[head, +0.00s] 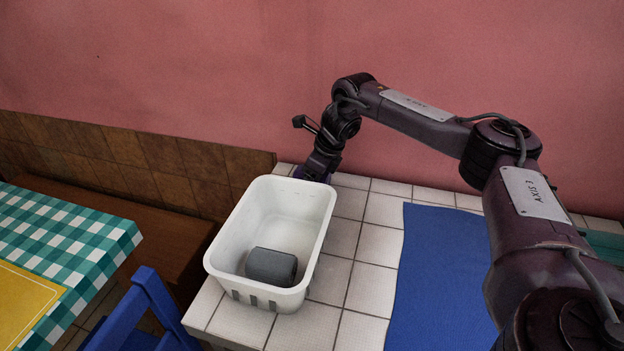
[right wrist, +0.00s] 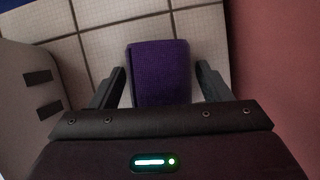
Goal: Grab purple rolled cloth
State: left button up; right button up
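The purple rolled cloth (right wrist: 160,68) lies on the white tiled counter. In the right wrist view it sits between the two fingers of my right gripper (right wrist: 165,80). The fingers are apart, with a gap on each side of the cloth. In the head view my right gripper (head: 313,172) is low behind the white bin, near the wall. There only a sliver of purple shows beside the gripper, and most of the cloth is hidden. My left gripper is in neither view.
A white bin (head: 322,222) stands on the tiled counter (head: 375,245), holding a dark grey cylinder (head: 271,267). The bin wall (right wrist: 25,95) is close to my right gripper. The pink wall (head: 200,80) is close behind. A blue mat (head: 440,270) lies to the right.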

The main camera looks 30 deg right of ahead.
jog(key=c, duration=0.8)
jog(key=shift+r, duration=0.15)
